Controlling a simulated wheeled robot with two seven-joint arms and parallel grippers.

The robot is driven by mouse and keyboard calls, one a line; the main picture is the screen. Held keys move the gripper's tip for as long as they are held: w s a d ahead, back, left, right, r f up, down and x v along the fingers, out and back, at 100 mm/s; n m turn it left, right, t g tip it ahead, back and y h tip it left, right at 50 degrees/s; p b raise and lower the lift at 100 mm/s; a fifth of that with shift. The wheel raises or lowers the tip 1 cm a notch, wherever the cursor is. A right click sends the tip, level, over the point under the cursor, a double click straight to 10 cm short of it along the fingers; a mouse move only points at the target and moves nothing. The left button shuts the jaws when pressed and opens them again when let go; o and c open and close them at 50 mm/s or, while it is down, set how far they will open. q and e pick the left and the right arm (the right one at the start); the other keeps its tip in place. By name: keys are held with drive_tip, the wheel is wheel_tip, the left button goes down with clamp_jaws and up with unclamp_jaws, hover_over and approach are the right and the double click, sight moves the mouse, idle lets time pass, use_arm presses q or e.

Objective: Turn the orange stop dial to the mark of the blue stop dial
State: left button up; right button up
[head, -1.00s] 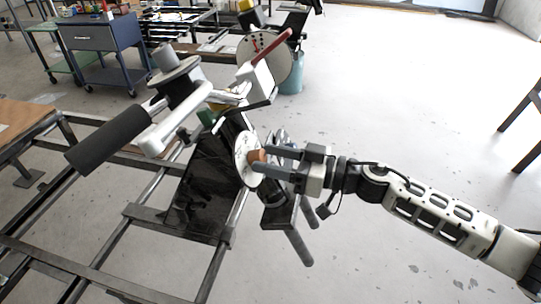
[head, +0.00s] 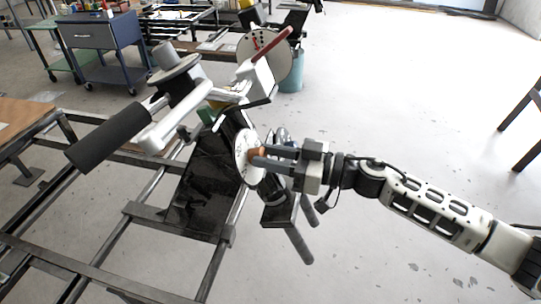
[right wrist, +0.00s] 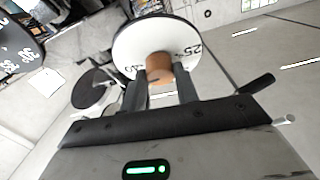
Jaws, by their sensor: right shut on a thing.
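The orange stop dial (head: 257,153) is a small orange-brown knob in front of a round white scale disc (head: 243,160). In the right wrist view the knob (right wrist: 158,67) sits between my fingers, and the disc (right wrist: 128,45) behind it carries printed numbers, "25" among them. My right gripper (head: 263,156) is shut on the knob, reaching in from the right; in the right wrist view its fingers (right wrist: 160,80) stand on either side of it. The fingers partly hide the knob and the disc's lower part. I cannot make out the blue stop dial or its mark. My left gripper is not in view.
A dark panel (head: 205,190) and metal frame rails (head: 100,268) stand left of the disc. A dark bracket with rods (head: 295,235) hangs below my gripper.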

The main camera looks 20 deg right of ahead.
drive_tip(key=n+g+y, duration=0.1)
drive_tip(key=n, duration=0.3)
drive_tip(key=n+g, duration=0.2)
drive_tip(key=n, duration=0.1)
drive_tip(key=shift+w+d+n+y, duration=0.1)
drive_tip(key=shift+w+n+y, duration=0.1)
drive_tip(key=shift+n+y, duration=0.2)
drive_tip(key=n+g, duration=0.1)
drive_tip(key=n, duration=0.2)
drive_tip(key=n+g, duration=0.2)
drive_tip(key=n, duration=0.1)
drive_tip(key=shift+w+r+n+b, duration=0.15)
drive_tip(key=shift+n+b, duration=0.15)
drive_tip(key=n+g, duration=0.1)
drive_tip(key=n, duration=0.2)
drive_tip(key=n+g+h, duration=0.1)
drive_tip(key=n, duration=0.2)
drive_tip(key=shift+r+h, duration=0.15)
drive_tip(key=shift+h, duration=0.15)
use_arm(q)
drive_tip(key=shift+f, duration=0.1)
use_arm(e)
drive_tip(key=n+h, duration=0.1)
drive_tip(key=n, duration=0.1)
drive_tip(key=n+h, duration=0.1)
drive_tip(key=n, duration=0.2)
drive_tip(key=shift+w+r+n+g, duration=0.1)
drive_tip(key=shift+n+g, duration=0.2)
drive_tip(key=shift+g, duration=0.1)
drive_tip(key=o, duration=1)
